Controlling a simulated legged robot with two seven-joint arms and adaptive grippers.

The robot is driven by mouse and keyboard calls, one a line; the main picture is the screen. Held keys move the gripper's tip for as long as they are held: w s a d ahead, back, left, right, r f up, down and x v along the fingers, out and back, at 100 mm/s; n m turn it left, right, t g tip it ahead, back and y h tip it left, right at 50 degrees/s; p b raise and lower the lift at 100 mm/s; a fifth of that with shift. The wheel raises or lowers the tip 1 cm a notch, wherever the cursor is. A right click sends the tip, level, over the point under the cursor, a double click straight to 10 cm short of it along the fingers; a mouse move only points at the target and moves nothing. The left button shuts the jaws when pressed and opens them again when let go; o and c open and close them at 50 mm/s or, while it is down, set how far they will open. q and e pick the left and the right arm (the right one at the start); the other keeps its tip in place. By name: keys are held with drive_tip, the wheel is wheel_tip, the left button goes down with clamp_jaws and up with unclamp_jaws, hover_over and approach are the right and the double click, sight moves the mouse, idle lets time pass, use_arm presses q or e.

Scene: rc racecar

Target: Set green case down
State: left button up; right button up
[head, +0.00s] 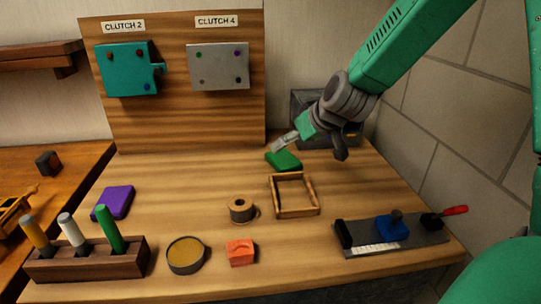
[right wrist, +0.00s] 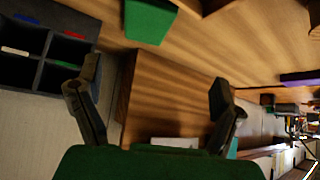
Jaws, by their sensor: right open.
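The green case (head: 283,160) lies flat on the wooden table near the back, just behind a small wooden frame. It also shows at the top of the right wrist view (right wrist: 150,20). My right gripper (head: 308,143) is above the table just behind and right of the case. Its two fingers are spread apart with nothing between them in the right wrist view (right wrist: 150,92), and the case is apart from them. My left gripper is not in view.
The empty wooden frame (head: 272,198) stands in front of the case. A dark compartment box (head: 300,104) is behind my right gripper. A tape roll (head: 241,209), purple case (head: 113,202), orange block (head: 240,253) and pen rack (head: 88,263) stand farther forward. An upright board (head: 180,120) rises behind.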

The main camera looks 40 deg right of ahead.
sight(284, 158)
drive_tip(key=shift+g, duration=0.3)
drive_tip(key=w+d+f, duration=0.1)
drive_tip(key=f, duration=0.1)
drive_tip(key=w+d+f, duration=0.1)
drive_tip(key=f, duration=0.1)
drive_tip(key=w+d+f, duration=0.1)
drive_tip(key=w+f, duration=0.1)
drive_tip(key=shift+w+d+f+b, duration=0.1)
drive_tip(key=shift+d+f+b, duration=0.15)
drive_tip(key=shift+d+b, duration=0.1)
drive_tip(key=x, duration=0.5)
drive_tip(key=shift+w+a+b, duration=0.25)
drive_tip(key=shift+a+b, duration=0.05)
drive_tip(key=shift+a, duration=0.05)
drive_tip(key=shift+d, duration=0.1)
drive_tip(key=shift+c, duration=0.9)
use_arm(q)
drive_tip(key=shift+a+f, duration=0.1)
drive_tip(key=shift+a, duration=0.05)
use_arm(e)
drive_tip(key=c, duration=1.2)
